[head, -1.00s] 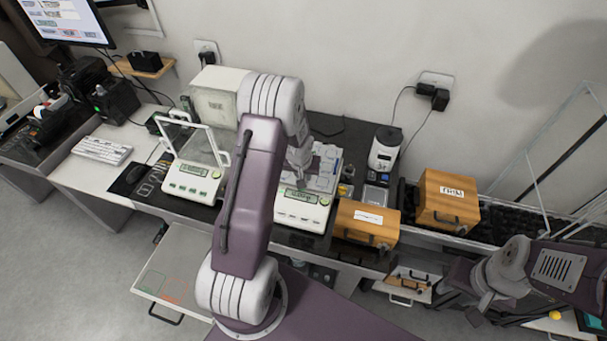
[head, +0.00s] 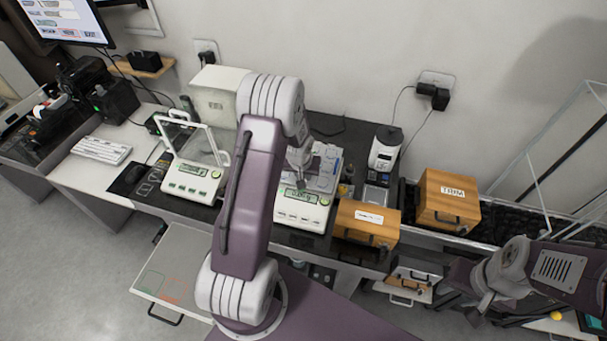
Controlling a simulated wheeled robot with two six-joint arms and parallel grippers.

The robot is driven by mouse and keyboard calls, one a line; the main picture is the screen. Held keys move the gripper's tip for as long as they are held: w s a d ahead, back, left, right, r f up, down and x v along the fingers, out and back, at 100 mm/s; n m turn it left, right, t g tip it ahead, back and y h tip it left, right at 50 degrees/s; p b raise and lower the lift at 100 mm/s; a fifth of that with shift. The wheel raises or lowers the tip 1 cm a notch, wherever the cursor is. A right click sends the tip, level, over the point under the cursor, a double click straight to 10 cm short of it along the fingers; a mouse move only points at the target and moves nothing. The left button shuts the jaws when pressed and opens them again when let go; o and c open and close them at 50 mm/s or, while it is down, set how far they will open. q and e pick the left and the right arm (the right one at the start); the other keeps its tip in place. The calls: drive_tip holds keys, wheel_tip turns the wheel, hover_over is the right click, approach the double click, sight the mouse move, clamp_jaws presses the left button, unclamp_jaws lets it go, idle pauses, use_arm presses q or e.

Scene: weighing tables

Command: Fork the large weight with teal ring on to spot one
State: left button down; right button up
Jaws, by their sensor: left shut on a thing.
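My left gripper (head: 300,180) is small and partly hidden by my own arm. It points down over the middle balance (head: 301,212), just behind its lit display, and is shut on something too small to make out. I cannot pick out the large weight with the teal ring, and no label for spot one is legible. Small metallic items (head: 346,188) stand just right of the middle balance. My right gripper (head: 478,308) is at the lower right, away from the balances, and its jaws are not clear.
Another balance (head: 191,180) with a raised frame stands to the left. A wooden box (head: 366,222) and a labelled wooden box (head: 447,202) are on the right. A small dark-topped device (head: 384,150) stands behind them. An open drawer (head: 180,270) juts out below left.

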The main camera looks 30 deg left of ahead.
use_arm(q)
drive_tip(key=shift+w+a+r+g+p, duration=0.15)
drive_tip(key=shift+w+g+p, duration=0.2)
drive_tip(key=shift+p, duration=2.9)
idle(0.9)
drive_tip(key=shift+s+d+b, duration=0.2)
drive_tip(key=shift+s+b, duration=0.3)
drive_tip(key=shift+b, duration=0.3)
drive_tip(key=shift+s+d+b, duration=0.15)
drive_tip(key=shift+s+b, duration=0.35)
drive_tip(key=shift+b, duration=0.25)
idle(2.3)
